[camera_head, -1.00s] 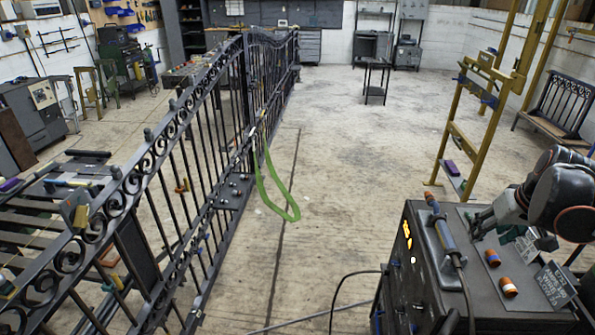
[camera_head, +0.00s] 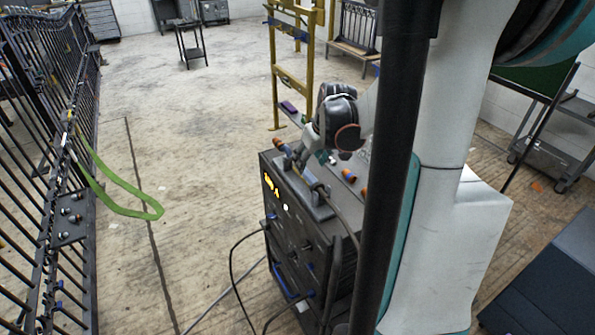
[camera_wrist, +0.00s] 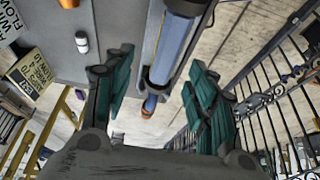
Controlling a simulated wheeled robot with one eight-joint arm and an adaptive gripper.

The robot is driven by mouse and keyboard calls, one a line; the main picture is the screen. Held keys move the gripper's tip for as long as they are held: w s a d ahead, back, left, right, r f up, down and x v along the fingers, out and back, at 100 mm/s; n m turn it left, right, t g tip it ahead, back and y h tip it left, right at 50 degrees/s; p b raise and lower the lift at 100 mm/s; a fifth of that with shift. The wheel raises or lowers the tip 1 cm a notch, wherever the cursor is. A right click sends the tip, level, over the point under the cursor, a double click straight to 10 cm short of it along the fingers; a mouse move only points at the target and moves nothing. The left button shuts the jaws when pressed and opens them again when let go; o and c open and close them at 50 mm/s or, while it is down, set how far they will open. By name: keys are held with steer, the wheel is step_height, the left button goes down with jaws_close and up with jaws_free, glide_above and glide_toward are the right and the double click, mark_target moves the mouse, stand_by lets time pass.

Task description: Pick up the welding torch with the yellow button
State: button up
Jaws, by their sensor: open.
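In the head view my gripper (camera_head: 304,160) is low over the machine's top, at the torch's far end. Fingers and wrist partly hide the torch there. Contact cannot be told.
A black iron gate (camera_head: 45,130) with a green strap (camera_head: 125,187) stands left. A yellow frame (camera_head: 273,75) stands behind. The floor between is clear.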

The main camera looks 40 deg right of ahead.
steer(key=x, duration=0.1)
steer(key=b+x, duration=0.1)
steer(key=x, duration=0.2)
steer(key=shift+w+a+f, duration=0.25)
steer(key=shift+w+a, duration=0.05)
steer(key=shift+w, duration=0.05)
steer(key=shift+w+f, duration=0.1)
steer(key=shift+f, duration=0.25)
steer(key=shift+f+b, duration=0.25)
steer(key=shift+b, duration=0.3)
jaws_close()
